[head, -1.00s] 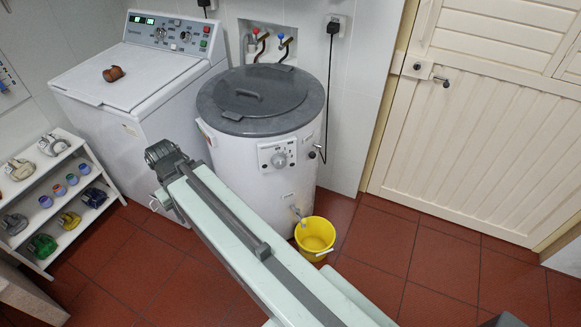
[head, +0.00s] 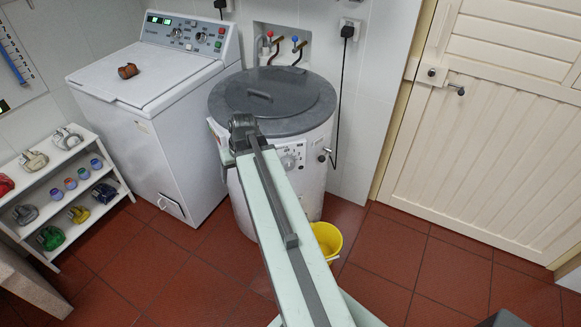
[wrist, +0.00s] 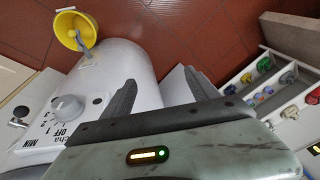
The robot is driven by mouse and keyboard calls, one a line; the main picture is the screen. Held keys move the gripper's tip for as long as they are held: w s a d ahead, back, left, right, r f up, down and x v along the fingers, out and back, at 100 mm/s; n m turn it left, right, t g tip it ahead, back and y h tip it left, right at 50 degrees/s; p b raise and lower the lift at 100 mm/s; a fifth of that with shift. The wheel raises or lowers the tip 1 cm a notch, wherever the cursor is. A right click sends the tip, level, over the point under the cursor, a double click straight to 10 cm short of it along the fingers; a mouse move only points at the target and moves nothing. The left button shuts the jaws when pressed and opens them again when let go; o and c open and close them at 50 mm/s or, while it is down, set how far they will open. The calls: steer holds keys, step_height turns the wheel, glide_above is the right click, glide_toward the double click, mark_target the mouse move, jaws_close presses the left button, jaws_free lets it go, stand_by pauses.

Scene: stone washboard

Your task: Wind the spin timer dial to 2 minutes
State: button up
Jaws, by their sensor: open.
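The spin timer dial (wrist: 68,107) is a round grey-white knob on the front panel of the white round tub machine. The wrist view shows it at the left, with "MIN", "1", "2" and "OFF" printed near it; its setting is too small to tell. In the head view the dial (head: 289,161) is partly hidden by my arm. My gripper (wrist: 159,78) is open and empty, its two dark fingers apart. It is clear of the dial, which lies left of both fingers in the wrist view. In the head view my arm's end (head: 243,128) overlaps the tub's front left.
A yellow bucket (head: 327,238) stands on the floor at the tub's front right. A white washing machine (head: 165,125) stands left of the tub. A low white shelf (head: 110,165) holds small coloured items. Open red tiled floor (head: 400,255) lies to the right.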

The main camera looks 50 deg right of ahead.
mark_target(290, 162)
steer(key=s+d+m+t+h+b, duration=0.15)
steer(key=s+d, duration=0.25)
steer(key=d, duration=0.6)
steer(key=s+d+m+t, duration=0.15)
steer(key=s+d, duration=0.25)
steer(key=d, duration=0.7)
steer(key=shift+m+g, duration=0.3)
steer(key=shift+g, duration=0.1)
steer(key=b+x, duration=0.7)
steer(key=x, duration=0.1)
steer(key=shift+w+a+f, duration=0.1)
steer(key=shift+w+f, duration=0.05)
steer(key=shift+f, duration=0.05)
steer(key=shift+r, duration=0.1)
steer(key=c, duration=1.4)
